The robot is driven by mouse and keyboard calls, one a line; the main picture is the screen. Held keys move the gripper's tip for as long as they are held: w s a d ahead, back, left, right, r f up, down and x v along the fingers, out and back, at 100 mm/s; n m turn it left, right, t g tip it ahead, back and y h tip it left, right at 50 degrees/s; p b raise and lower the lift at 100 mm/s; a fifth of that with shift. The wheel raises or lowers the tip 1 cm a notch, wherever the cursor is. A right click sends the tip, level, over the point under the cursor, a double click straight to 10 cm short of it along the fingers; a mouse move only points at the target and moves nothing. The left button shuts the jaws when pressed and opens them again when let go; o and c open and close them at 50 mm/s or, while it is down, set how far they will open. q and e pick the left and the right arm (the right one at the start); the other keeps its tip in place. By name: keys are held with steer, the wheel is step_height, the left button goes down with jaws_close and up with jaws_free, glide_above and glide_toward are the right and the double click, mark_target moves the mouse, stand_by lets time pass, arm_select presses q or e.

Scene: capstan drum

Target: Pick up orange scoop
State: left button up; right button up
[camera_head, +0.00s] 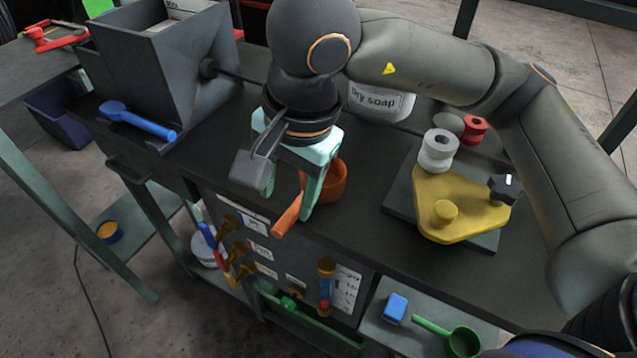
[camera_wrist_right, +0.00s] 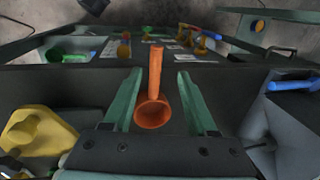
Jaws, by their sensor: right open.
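The orange scoop (camera_head: 327,181) lies on the dark bench top near its front edge, with its handle pointing out over the edge. In the right wrist view the scoop (camera_wrist_right: 152,110) sits between the two green fingers, its bowl nearest the palm and its handle pointing away. My right gripper (camera_head: 288,200) is open above the bench, with one finger beside the scoop's handle. In the wrist view, gaps show between the scoop and both fingers of the gripper (camera_wrist_right: 158,95). My left gripper is not seen.
A grey hopper box (camera_head: 165,65) and a blue scoop (camera_head: 138,120) are at the left. A white soap tub (camera_head: 380,103) stands behind the gripper. A yellow plate fixture (camera_head: 440,200) and spools are at the right. A green scoop (camera_head: 462,341) lies on a lower shelf.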

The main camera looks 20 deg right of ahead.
mark_target(291, 215)
steer(key=f, duration=0.6)
steer(key=shift+w+d, duration=0.15)
steer(key=shift+w, duration=0.15)
steer(key=shift+w+f, duration=0.1)
steer(key=shift+f, duration=0.25)
jaws_close()
stand_by(0.8)
